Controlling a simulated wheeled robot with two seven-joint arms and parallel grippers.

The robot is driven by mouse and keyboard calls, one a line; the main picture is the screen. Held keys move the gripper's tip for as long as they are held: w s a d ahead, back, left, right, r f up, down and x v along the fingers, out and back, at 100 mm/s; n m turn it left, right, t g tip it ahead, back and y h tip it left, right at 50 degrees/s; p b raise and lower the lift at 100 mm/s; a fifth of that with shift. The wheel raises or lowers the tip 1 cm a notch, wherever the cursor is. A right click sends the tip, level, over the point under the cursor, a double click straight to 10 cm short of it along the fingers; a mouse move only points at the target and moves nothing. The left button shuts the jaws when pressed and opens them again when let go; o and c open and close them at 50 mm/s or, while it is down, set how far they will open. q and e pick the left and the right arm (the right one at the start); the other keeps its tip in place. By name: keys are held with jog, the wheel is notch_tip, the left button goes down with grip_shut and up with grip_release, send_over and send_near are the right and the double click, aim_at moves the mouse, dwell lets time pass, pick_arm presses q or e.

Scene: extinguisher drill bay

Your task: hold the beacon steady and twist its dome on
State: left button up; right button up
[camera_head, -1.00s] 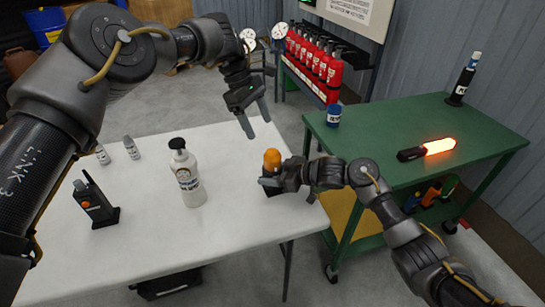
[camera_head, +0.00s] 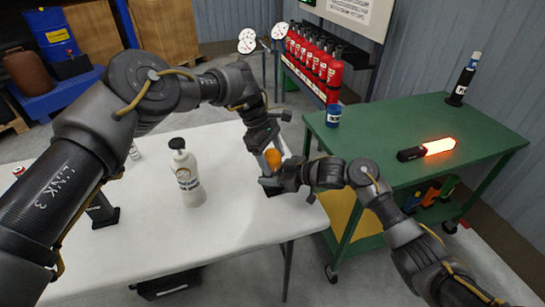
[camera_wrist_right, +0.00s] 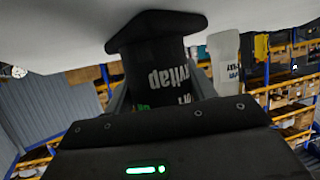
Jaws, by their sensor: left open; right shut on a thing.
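The beacon stands upright near the right edge of the white table, with its orange dome (camera_head: 272,158) on top. Its dark body (camera_wrist_right: 160,72) shows in the right wrist view between my right gripper's fingers. My right gripper (camera_head: 272,184) is shut on the beacon's body from the right. My left gripper (camera_head: 269,152) points down from above with its open fingers around or just beside the dome. I cannot tell whether the fingers touch the dome. The left fingers and the right gripper partly hide the beacon.
A white spray bottle (camera_head: 187,176) stands on the white table (camera_head: 232,221) left of the beacon. A dark radio-like device (camera_head: 102,212) is partly behind my left arm. The green cart (camera_head: 380,135) on the right holds a glowing baton (camera_head: 438,146) and a blue can (camera_head: 333,116).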

pick_arm(q)
jog(key=c, duration=1)
jog(key=n+t, duration=0.1)
jog(key=n, duration=0.2)
jog(key=shift+n+h, duration=0.3)
jog(key=shift+n+t, duration=0.8)
jog(key=shift+n, duration=1.1)
jog(key=o, duration=1)
